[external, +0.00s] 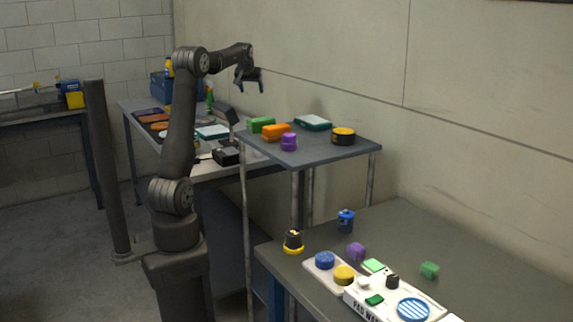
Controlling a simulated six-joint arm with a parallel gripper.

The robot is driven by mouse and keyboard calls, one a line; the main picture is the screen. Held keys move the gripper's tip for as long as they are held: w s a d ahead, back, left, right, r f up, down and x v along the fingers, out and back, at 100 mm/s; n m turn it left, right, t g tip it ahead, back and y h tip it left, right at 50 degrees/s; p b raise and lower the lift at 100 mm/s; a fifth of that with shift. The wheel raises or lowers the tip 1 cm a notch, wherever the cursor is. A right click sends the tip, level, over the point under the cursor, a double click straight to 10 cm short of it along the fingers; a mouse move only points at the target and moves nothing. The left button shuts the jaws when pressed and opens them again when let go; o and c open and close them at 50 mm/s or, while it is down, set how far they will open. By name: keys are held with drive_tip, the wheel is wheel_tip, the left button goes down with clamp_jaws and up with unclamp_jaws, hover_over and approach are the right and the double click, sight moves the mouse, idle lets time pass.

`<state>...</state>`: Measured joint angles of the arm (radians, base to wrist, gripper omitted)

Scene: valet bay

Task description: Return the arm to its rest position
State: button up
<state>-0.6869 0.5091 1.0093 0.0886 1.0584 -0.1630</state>
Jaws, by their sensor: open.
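My arm stands upright at the left of the external view, with its upper links bent over to the right. My gripper (254,86) points down, open and empty. It is in the air above and behind the small raised shelf (330,152), apart from everything there. No object shows between its fingers.
The shelf holds a green block (261,125), an orange block (276,132), a purple piece (289,142) and a black-yellow round piece (343,136). The front table (470,255) carries a blue can (346,221) and several small pieces. A dark post (107,170) stands left of my arm.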

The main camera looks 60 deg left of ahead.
drive_tip(key=shift+w+d, duration=0.85)
drive_tip(key=shift+w, duration=0.1)
drive_tip(key=shift+o, duration=0.4)
